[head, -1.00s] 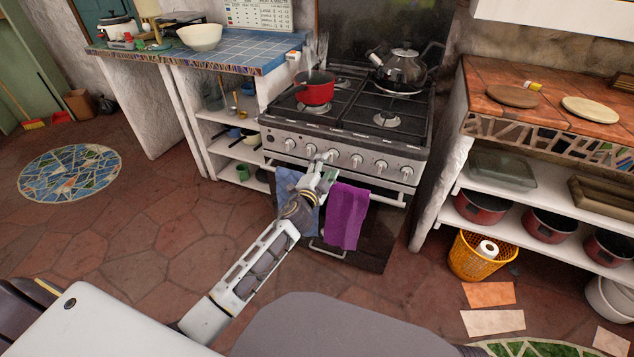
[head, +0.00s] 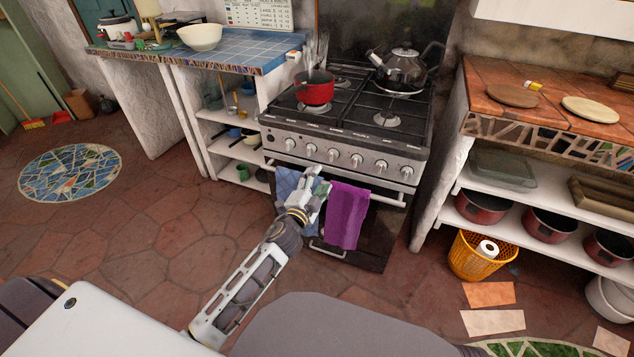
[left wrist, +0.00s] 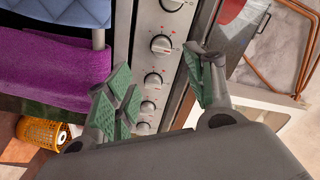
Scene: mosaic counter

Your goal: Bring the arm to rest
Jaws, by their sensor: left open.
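My left arm reaches from the lower left of the head view towards the stove (head: 345,140). Its left gripper (head: 318,180) is in front of the oven rail and overlaps the blue towel (head: 288,184) in the picture. In the left wrist view the left gripper (left wrist: 165,88) is open, with its green finger pads apart and nothing between them. The stove knobs (left wrist: 160,45) show beyond the fingers. A purple towel (head: 346,215) hangs on the rail to the right of the gripper. My right gripper is not in view.
A red pot (head: 314,88) and a dark kettle (head: 405,68) stand on the stove. At right, a shelf unit (head: 545,105) has a yellow basket (head: 480,255) by its foot. The tiled floor (head: 140,230) at left is mostly clear.

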